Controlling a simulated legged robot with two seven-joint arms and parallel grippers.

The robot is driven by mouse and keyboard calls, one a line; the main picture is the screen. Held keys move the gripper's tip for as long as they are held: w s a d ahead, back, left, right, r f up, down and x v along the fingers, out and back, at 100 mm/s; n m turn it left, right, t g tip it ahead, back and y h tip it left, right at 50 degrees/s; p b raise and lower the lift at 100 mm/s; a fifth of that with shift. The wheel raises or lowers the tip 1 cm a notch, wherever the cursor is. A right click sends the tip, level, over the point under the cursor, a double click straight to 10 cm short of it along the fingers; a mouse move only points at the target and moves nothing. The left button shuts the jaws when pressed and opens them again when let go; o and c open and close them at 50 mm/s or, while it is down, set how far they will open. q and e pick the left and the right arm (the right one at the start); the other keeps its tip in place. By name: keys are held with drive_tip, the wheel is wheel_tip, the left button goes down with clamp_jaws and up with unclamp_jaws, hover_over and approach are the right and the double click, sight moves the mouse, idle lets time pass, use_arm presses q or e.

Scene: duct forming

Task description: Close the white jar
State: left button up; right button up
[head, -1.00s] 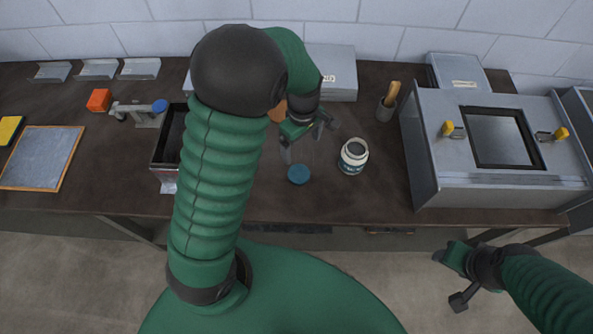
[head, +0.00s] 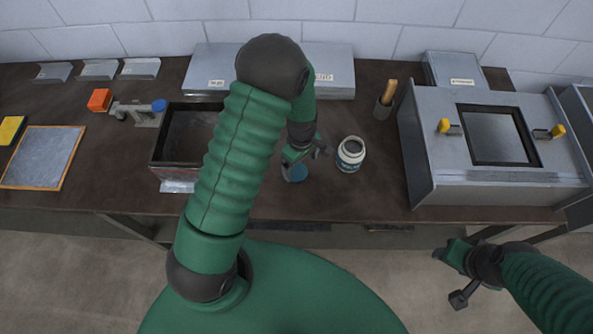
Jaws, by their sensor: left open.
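The white jar (head: 350,155) stands upright on the dark bench, its mouth open and dark inside, with a label on its side. A round blue lid (head: 298,174) lies on the bench just left of the jar and nearer the front edge. My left gripper (head: 304,165) is open, pointing down at the lid and partly covering it. I cannot tell whether its fingers touch the lid. My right gripper (head: 449,279) hangs in front of the bench at the lower right, with its fingers apart and nothing between them.
A grey metal box machine (head: 432,150) with yellow handles stands to the right. A holder with a wooden-handled tool (head: 385,101) stands behind the jar. An open dark bin (head: 185,130) is to the left. The bench is clear between jar and machine.

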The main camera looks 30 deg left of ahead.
sight(296, 171)
use_arm(q)
drive_tip(key=f, duration=0.2)
drive_tip(key=a+f+p, duration=0.1)
drive_tip(key=f, duration=0.1)
drive_tip(key=shift+s+a+f, duration=0.1)
drive_tip(key=shift+f, duration=0.2)
drive_tip(key=shift+a+f, duration=0.2)
drive_tip(key=shift+a, duration=0.1)
drive_tip(key=shift+d+r, duration=0.1)
drive_tip(key=shift+d, duration=0.25)
drive_tip(key=c, duration=1.4)
drive_tip(key=shift+a, duration=0.15)
